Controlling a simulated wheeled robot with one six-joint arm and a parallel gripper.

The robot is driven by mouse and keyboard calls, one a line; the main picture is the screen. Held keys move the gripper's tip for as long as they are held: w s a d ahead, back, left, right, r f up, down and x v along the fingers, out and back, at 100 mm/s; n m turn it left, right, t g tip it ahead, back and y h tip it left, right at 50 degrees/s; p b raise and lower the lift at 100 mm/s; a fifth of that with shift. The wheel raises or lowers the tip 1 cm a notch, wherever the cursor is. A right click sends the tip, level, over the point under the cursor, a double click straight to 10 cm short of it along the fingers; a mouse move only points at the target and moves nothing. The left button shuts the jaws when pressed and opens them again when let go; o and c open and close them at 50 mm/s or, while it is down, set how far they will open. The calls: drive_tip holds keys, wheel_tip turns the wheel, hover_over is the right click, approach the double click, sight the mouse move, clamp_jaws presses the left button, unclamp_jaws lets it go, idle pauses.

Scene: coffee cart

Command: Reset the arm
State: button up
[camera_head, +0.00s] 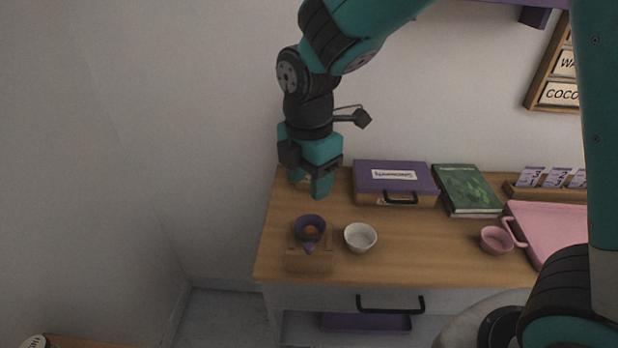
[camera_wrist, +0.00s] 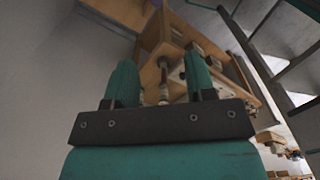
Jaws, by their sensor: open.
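My gripper (camera_head: 310,190) hangs over the back left part of the wooden counter (camera_head: 400,245), pointing down in the head view. Its teal fingers are apart, and I see nothing held between them. In the wrist view my gripper (camera_wrist: 160,85) also shows two spread fingers with an empty gap. Beyond them is wooden shelving, seen at a steep tilt. My arm reaches in from the top of the head view.
A pink tray (camera_head: 550,225) lies at right.

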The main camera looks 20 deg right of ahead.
idle(0.3)
drive_tip(key=s+r+m+y, duration=0.2)
drive_tip(key=s+r+m, duration=0.2)
drive_tip(key=s+m, duration=0.3)
drive_tip(key=s+r+m+y, duration=0.2)
drive_tip(key=s+r+m, duration=0.1)
drive_tip(key=s+m, duration=0.5)
drive_tip(key=shift+s+r+m, duration=0.3)
drive_tip(key=shift+s+r, duration=0.1)
drive_tip(key=shift+s, duration=0.85)
